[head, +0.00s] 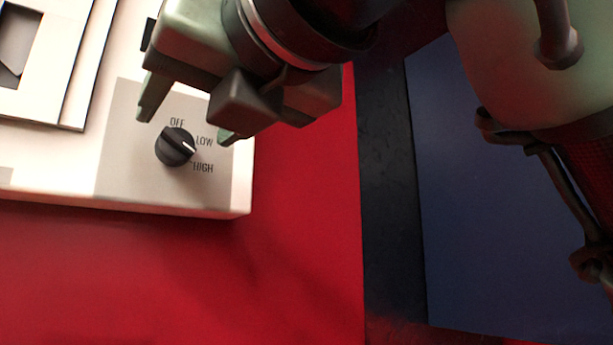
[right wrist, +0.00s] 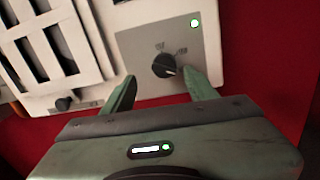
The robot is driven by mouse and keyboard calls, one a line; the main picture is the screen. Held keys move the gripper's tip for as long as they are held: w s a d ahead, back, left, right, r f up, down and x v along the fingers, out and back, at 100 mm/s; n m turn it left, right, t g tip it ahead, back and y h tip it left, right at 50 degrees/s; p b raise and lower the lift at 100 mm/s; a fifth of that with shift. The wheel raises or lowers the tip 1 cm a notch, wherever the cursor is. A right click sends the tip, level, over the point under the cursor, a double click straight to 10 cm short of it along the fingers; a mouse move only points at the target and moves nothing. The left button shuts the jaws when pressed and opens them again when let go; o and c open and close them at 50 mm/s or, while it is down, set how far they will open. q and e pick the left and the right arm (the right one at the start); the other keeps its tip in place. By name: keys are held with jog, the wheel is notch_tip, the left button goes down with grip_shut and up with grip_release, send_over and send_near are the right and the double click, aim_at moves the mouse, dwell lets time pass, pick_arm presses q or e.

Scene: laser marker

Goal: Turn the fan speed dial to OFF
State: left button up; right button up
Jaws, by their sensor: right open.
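The fan speed dial (head: 174,147) is a round black knob with a white pointer line on a grey panel (head: 125,160) of a white machine. Its pointer is aimed right, close to the LOW label and above HIGH; OFF is above the knob. My right gripper (head: 188,125) is open over the panel, with one green finger on each side of the dial's upper area. In the right wrist view the dial (right wrist: 166,65) lies just beyond and between the open fingertips (right wrist: 160,80). I cannot tell whether a finger touches it. My left gripper is not in view.
The white machine (head: 60,170) has a recessed frame at the upper left. In the right wrist view a green light (right wrist: 195,22) and a second small black knob (right wrist: 64,103) show. Red surface (head: 290,270) in front and to the right is clear. A blue surface (head: 500,250) lies farther right.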

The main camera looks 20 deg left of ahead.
aim_at(181, 139)
jog(key=p+x, duration=0.1)
jog(key=x, duration=0.2)
jog(key=shift+w+r, duration=0.15)
jog(key=shift+w, duration=0.05)
jog(key=shift+w+a+f+p, duration=0.2)
jog(key=shift+w+a+p, duration=0.4)
jog(key=shift+w+a, duration=0.3)
jog(key=shift+s+d, duration=0.1)
jog(key=shift+s, duration=0.05)
grip_shut()
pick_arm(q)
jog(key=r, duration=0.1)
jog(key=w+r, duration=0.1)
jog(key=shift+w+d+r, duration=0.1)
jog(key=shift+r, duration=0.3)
